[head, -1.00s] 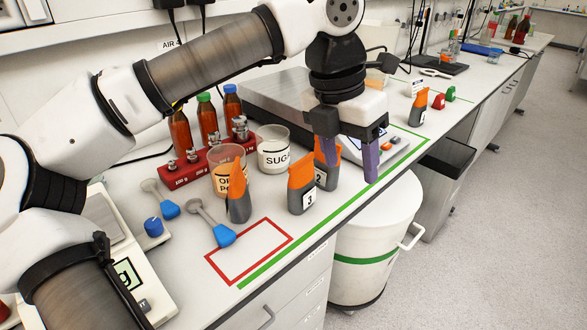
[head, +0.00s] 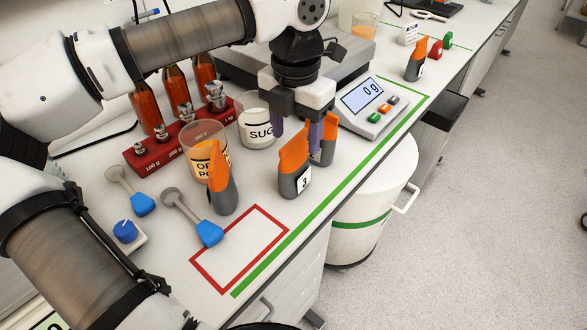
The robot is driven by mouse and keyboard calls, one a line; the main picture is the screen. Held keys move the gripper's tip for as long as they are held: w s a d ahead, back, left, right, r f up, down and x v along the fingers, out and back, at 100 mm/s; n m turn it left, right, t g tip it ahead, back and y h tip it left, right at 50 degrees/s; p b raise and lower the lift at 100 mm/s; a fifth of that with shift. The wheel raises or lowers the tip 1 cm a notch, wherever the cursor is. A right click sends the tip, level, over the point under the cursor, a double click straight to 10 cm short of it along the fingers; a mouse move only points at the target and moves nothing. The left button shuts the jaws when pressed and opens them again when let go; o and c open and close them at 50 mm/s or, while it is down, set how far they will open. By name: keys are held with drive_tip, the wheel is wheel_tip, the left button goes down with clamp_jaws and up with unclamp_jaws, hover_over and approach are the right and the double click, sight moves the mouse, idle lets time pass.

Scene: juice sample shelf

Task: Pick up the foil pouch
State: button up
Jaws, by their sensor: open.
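Several grey pouches with orange tops stand on the bench; I cannot tell which one the task means. The pouch labelled 3 (head: 294,172) stands upright near the green line. Another pouch (head: 325,148) stands just behind it, partly hidden by it and by my right finger. A third pouch (head: 221,187) stands to the left, in front of the beaker, and a fourth (head: 415,62) farther back on the right. My gripper (head: 298,141) points down, open, with its purple fingers at the tops of pouch 3 and the one behind it. I cannot tell whether it touches either.
A sugar beaker (head: 257,122) and an orange powder beaker (head: 203,150) stand close on the left. A scale display (head: 371,106) is to the right. Two blue-ended scoops (head: 192,219) lie in front. The red outlined area (head: 240,247) is mostly clear.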

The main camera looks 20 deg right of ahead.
sight(295, 159)
drive_tip(key=shift+s+a+f+p, duration=0.1)
drive_tip(key=shift+f+p, duration=0.75)
drive_tip(key=shift+f, duration=2.4)
drive_tip(key=c, duration=1.2)
